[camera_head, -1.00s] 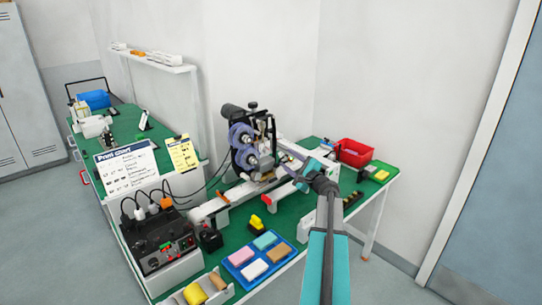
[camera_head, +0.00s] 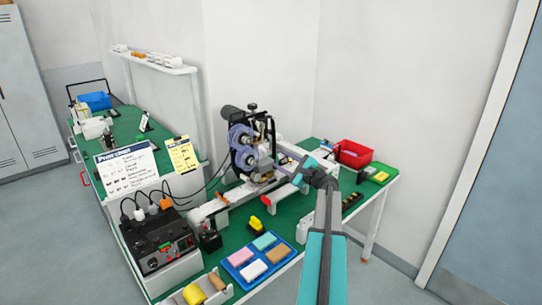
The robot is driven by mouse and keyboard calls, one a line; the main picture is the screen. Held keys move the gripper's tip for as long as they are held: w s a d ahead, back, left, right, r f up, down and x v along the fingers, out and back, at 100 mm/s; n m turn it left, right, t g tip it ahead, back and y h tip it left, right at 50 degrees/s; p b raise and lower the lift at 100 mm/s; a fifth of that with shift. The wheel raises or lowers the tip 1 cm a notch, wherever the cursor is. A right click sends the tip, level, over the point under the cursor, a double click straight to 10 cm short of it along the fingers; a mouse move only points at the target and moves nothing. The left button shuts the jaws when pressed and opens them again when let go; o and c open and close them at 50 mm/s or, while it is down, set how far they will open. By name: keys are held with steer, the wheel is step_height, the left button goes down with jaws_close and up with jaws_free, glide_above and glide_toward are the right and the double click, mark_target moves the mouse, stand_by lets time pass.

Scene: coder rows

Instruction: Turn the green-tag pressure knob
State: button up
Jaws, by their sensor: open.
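The coder machine (camera_head: 250,145) stands on the green bench, with two purple-blue reels and a black knob on a post at its top (camera_head: 252,107). I cannot make out a green tag on any pressure knob at this size. My arm reaches in from the lower right. My gripper (camera_head: 300,178) is at the right side of the machine, over its white rail. Its fingertips are small and partly hidden by my own wrist, and I see nothing held in it. I cannot tell whether it touches the machine.
A black control box (camera_head: 160,242) with plugs stands at the left front. A blue tray (camera_head: 257,262) of coloured blocks lies in front of the machine. A red bin (camera_head: 353,154) stands at the back right. Cables hang left of the machine. A sign (camera_head: 127,168) stands behind the box.

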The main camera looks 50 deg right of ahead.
mark_target(268, 152)
steer(key=shift+w, duration=0.15)
steer(key=shift+w+d+r+p, duration=0.15)
steer(key=shift+w+p, duration=0.5)
steer(key=shift+w, duration=0.75)
steer(key=shift+w+d+f+p, duration=0.15)
steer(key=shift+w+p, duration=0.5)
steer(key=shift+w, duration=0.7)
steer(key=shift+w+p, duration=0.3)
steer(key=shift+w, duration=0.55)
